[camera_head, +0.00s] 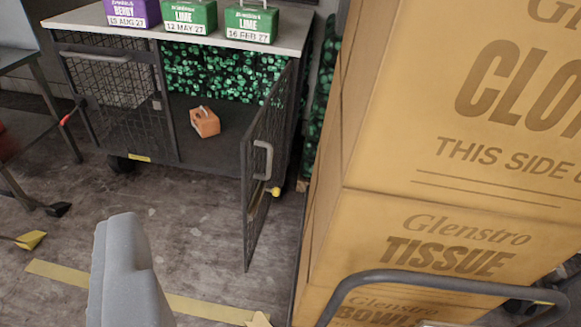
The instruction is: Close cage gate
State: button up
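The wire cage (175,95) stands on the floor at the upper left, under a grey top. Its right-hand mesh gate (268,160) is swung open towards me. The gate has a grey pull handle (262,160) and a yellow knob (275,191). The left front panel (120,100) is across its side of the cage. Inside the open half lies an orange box-like item (205,122) with a pale handle. A grey part of my gripper (128,275) shows at the bottom left, apart from the gate. Its opposing finger is not clearly seen.
Stacked cardboard cartons (430,235) on a cart with a dark rail (440,282) fill the right side, close to the gate. Purple and green boxes (190,17) stand on the cage top. Open floor (150,220) with yellow tape lies before the cage. A metal table frame is at left.

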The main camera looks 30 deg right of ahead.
aim_at(270, 154)
jog(key=z, duration=0.7)
jog(key=i, duration=1)
jog(key=k, duration=0.5)
jog(key=u, duration=0.65)
jog(key=i, duration=0.5)
